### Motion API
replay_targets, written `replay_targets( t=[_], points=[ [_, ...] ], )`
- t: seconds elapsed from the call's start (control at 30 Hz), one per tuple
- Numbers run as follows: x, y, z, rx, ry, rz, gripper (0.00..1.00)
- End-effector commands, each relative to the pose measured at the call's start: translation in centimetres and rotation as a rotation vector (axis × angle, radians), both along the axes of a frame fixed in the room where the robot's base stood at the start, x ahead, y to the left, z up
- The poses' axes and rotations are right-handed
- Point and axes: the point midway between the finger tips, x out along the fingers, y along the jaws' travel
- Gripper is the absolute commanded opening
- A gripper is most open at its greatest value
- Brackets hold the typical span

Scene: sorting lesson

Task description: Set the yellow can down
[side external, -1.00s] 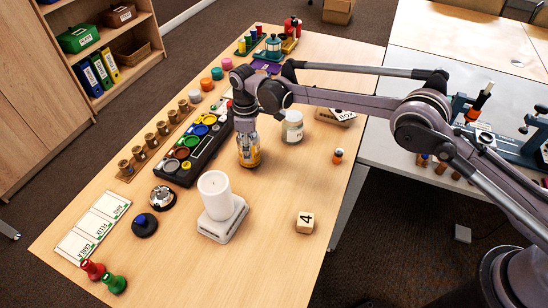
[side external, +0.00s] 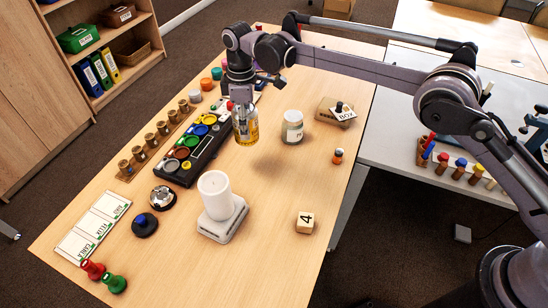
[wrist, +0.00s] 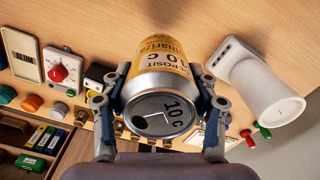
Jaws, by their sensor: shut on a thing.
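The yellow can (side external: 247,132) hangs upright in my gripper (side external: 241,108), above the wooden table (side external: 285,250). A soft shadow lies on the table below and right of it, with a gap between. In the wrist view, my gripper (wrist: 160,98) has a finger on each side of the can (wrist: 165,65). The can's silver end with "10 c" faces the camera, and its yellow label shows "DEPOSIT". The gripper is shut on the can. The can's upper part is partly hidden by the gripper in the side view.
A long black tray of coloured round wells (side external: 188,153) lies left of the can. A white cylinder on a white stand (side external: 217,195) stands in front. Table between these is clear.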

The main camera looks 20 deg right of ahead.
Motion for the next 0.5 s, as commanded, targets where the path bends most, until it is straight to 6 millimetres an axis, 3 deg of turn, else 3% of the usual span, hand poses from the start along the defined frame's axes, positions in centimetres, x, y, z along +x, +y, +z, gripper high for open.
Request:
replay_targets(
  t=[0.3,0.5],
  points=[
    [-7.6,2.0,1.4,0.0,0.0,0.272,0.46],
    [-13.9,1.7,1.8,-0.001,0.001,0.459,0.46]
  ],
)
